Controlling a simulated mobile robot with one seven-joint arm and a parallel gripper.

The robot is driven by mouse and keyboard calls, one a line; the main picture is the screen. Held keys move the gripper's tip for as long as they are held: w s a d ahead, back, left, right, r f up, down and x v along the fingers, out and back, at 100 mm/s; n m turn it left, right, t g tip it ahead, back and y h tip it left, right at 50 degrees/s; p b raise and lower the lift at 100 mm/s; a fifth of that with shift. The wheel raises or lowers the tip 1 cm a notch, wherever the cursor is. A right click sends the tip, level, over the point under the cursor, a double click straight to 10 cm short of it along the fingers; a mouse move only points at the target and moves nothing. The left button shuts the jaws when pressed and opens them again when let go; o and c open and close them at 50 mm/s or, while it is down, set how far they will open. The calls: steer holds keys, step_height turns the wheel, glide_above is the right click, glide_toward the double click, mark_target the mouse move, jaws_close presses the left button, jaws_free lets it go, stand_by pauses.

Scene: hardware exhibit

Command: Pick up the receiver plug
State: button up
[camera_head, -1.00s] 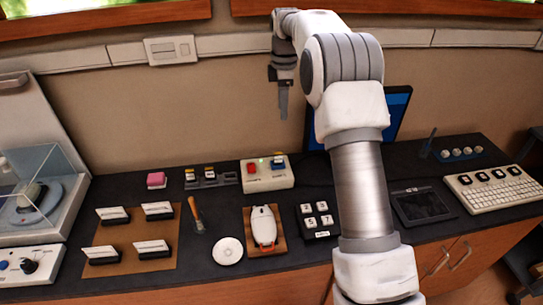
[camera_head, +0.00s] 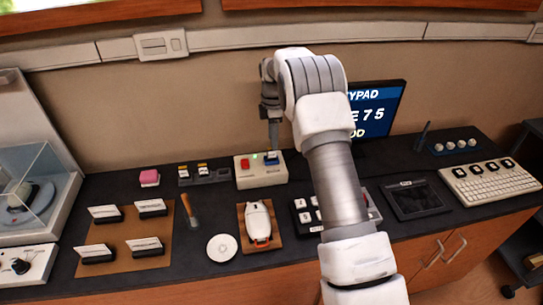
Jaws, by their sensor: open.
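A white box (camera_head: 262,179) stands at the back of the dark counter, with a red block (camera_head: 245,163) and a blue block (camera_head: 271,158) on top. A small dark rack (camera_head: 222,175) to its left holds small plugs with yellow and white tops (camera_head: 202,168). I cannot read which of these is the receiver plug. My gripper (camera_head: 274,147) points down just above the blue block and hides part of its top. It is open, seen edge-on, and nothing shows held in it. I cannot tell whether its tips touch the block.
A pink block (camera_head: 149,178) sits left of the rack. A white handheld device (camera_head: 258,222) on a wooden base, a white disc (camera_head: 221,248) and a brown-handled tool (camera_head: 189,209) lie in front. A keypad (camera_head: 307,214) is partly behind my arm. A screen (camera_head: 378,110) stands behind.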

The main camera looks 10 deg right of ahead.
mark_target(272, 155)
steer(key=f, duration=0.5)
steer(key=shift+s+a+f, duration=0.1)
steer(key=shift+s+a, duration=0.1)
jaws_close()
